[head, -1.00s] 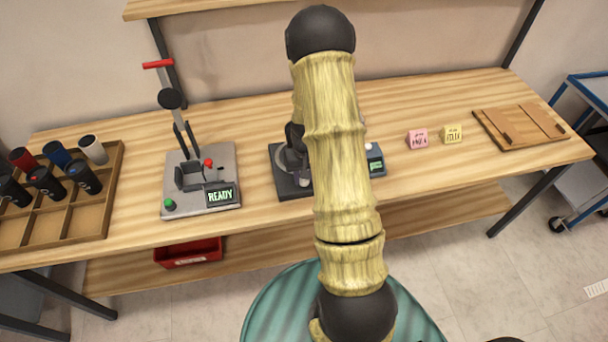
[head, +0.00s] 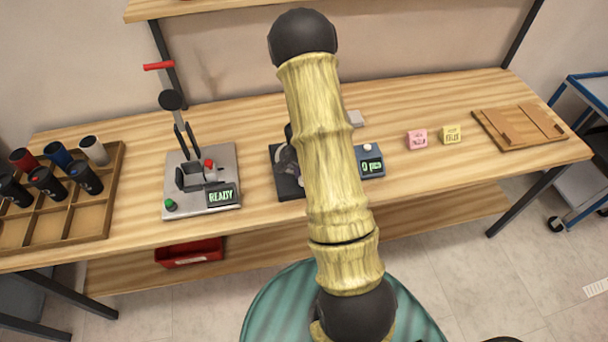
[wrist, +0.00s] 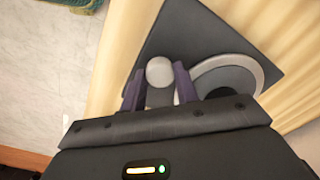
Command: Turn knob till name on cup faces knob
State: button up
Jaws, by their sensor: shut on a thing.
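In the wrist view a dark base plate (wrist: 195,35) carries a pale round turntable ring (wrist: 262,75) at right. A light grey, round-topped knob (wrist: 159,72) stands near the plate's edge. My gripper (wrist: 158,82) has one dark finger on each side of the knob and is shut on it. In the head view my arm covers most of this device; a dark corner of its base (head: 286,188) shows at the arm's left. I cannot make out the cup or its name in either view.
A press with a READY display (head: 221,195) stands to the left, beside a wooden rack (head: 95,222) of several cups. A small scale (head: 370,163), pink and yellow note blocks (head: 418,139) and a wooden board (head: 520,128) are to the right.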

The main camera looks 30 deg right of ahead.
jog(key=shift+m, duration=0.3)
jog(key=o, duration=1)
jog(key=r, duration=1.7)
jog(key=shift+s+d+r, duration=0.1)
jog(key=shift+s+r, duration=0.1)
jog(key=shift+r, duration=0.05)
